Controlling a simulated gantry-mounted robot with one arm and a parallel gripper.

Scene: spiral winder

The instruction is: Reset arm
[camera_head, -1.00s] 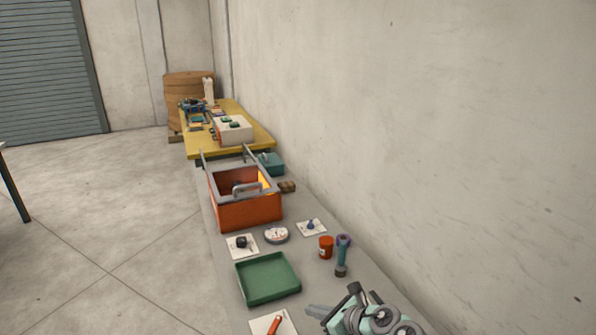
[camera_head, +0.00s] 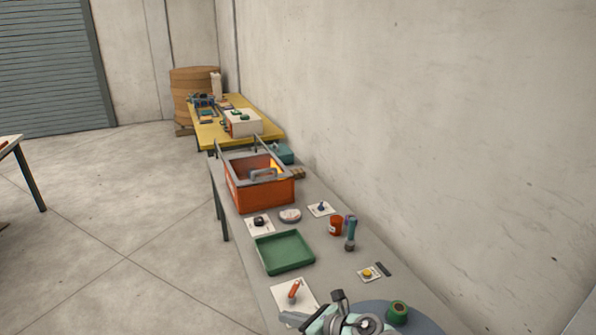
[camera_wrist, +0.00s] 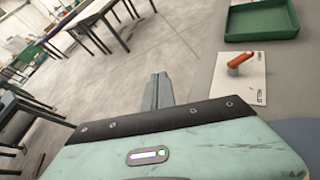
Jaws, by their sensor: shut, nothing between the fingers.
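My gripper (camera_wrist: 158,92) shows in the wrist view as a narrow grey pair of fingers, shut and empty. It points past the table's left edge over the floor. In the head view my arm's end shows at the bottom edge, beside a white card (camera_head: 283,289) with an orange-handled tool (camera_head: 294,289). The same tool (camera_wrist: 241,60) lies right of the fingers in the wrist view, apart from them.
A green tray (camera_head: 285,252) and an orange open box (camera_head: 262,196) stand along the grey table (camera_head: 335,283). A red jar (camera_head: 336,226), a teal tool (camera_head: 350,231) and a green roll (camera_head: 397,312) are on the right. Free floor (camera_head: 150,215) is to the left.

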